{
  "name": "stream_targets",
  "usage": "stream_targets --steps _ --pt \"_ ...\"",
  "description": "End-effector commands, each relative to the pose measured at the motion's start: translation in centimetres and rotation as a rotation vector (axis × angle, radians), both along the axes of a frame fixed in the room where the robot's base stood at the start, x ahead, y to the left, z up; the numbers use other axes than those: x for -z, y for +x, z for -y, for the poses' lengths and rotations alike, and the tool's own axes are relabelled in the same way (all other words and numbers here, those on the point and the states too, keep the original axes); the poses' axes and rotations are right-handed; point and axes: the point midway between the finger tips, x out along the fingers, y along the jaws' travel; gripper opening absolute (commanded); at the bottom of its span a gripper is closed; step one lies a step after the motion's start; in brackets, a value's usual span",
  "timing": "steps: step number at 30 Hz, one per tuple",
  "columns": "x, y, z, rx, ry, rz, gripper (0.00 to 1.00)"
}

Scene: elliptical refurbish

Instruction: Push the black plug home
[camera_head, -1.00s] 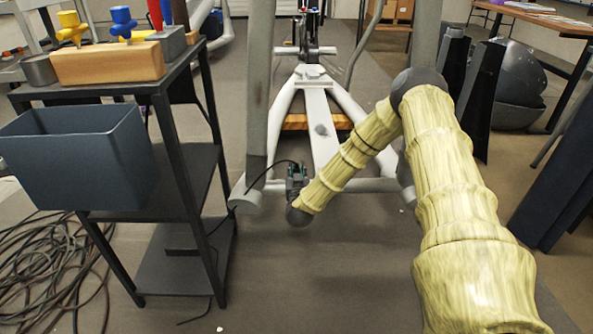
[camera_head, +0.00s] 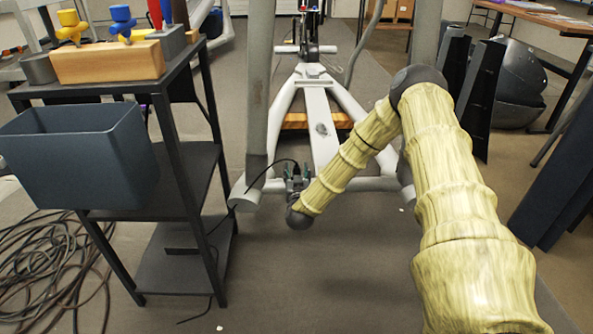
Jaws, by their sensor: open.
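My gripper (camera_head: 297,178) is at the end of my arm, low by the front cross tube of the grey elliptical frame (camera_head: 322,128). Its fingers are small in view and spread apart, so it is open. A thin black cable (camera_head: 268,166) arcs from the left of the frame tube towards the gripper's fingers. The black plug cannot be made out; the cable's end by the fingers is too small to tell. Whether the fingers touch the cable or the tube cannot be told.
A black trolley (camera_head: 178,225) with a blue-grey bin (camera_head: 75,165) and a wooden tool block (camera_head: 108,62) stands at left. Coiled cables (camera_head: 50,260) lie on the floor below the bin. Dark panels (camera_head: 560,190) are at right. The floor in front of the frame is clear.

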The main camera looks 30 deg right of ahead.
Motion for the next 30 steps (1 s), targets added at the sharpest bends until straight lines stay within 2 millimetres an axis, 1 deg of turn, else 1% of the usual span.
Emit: stream_targets --steps 9,15,21,30 --pt "0.1 -5.0 -3.0 -0.002 0.001 -0.003 0.49" --pt "0.1 -7.5 -4.6 -0.001 0.002 -0.003 0.49" --pt "0.1 -8.7 -5.3 0.0 0.0 -0.001 0.49" --pt "0.1 -8.9 -5.4 0.0 0.001 -0.001 0.49"
